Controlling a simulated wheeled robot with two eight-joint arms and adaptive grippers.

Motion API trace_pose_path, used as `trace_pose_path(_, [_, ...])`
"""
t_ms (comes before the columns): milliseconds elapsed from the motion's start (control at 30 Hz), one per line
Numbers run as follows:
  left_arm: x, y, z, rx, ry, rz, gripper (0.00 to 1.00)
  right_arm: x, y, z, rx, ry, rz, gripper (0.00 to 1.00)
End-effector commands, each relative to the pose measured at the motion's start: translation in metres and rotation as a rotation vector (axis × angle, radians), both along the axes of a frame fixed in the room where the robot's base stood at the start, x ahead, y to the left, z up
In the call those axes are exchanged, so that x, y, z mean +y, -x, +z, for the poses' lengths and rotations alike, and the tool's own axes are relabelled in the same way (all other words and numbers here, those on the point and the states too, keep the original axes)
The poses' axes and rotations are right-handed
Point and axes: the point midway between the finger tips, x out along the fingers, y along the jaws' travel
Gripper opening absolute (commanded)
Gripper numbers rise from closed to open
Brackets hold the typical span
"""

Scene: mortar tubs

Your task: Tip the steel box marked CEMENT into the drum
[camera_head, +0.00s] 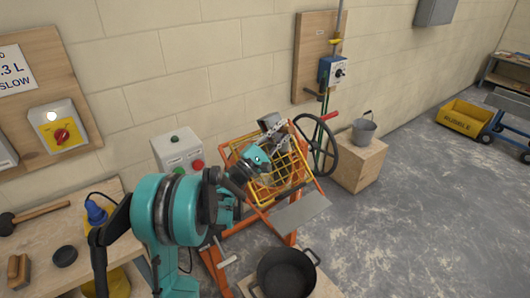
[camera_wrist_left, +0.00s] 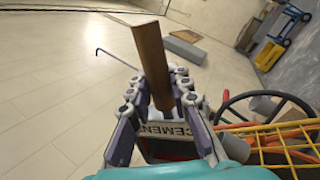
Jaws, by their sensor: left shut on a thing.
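My left gripper (camera_head: 284,136) is above the yellow guard of the orange mixer and reaches in from the left. In the left wrist view its fingers (camera_wrist_left: 165,100) are shut on the steel box marked CEMENT (camera_wrist_left: 180,129); a brown bar stands up between them. In the head view the grey box (camera_head: 269,121) shows beyond the gripper, above the guard's back edge, and looks tilted. Its contents cannot be seen. The drum lies under the yellow grid guard (camera_head: 294,172) and is mostly hidden by the guard and my arm. My right gripper is not in view.
A black handwheel (camera_head: 322,128) stands right of the mixer. A bucket (camera_head: 364,130) sits on a wooden block behind it. A black tub (camera_head: 286,272) is in front, below a grey chute (camera_head: 300,211). A bench (camera_head: 38,236) with tools is at left.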

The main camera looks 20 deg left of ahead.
Motion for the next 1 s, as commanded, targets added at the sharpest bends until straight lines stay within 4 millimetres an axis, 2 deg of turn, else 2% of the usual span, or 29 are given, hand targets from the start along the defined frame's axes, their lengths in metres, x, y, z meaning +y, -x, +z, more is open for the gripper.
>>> trace_pose_path(200, [-0.005,-0.007,0.017,0.069,-0.049,0.001,0.0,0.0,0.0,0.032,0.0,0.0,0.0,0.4])
trace_pose_path(433, [-0.014,-0.021,0.016,0.199,-0.142,0.003,0.0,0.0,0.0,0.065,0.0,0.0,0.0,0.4])
trace_pose_path(700, [-0.022,-0.032,0.026,0.309,-0.22,0.004,0.0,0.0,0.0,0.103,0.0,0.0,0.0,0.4])
trace_pose_path(900, [-0.038,-0.053,0.019,0.429,-0.306,0.002,0.0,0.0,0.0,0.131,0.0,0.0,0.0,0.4])
trace_pose_path(1000, [-0.04,-0.057,0.021,0.475,-0.336,0.004,0.0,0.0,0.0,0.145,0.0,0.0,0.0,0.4])
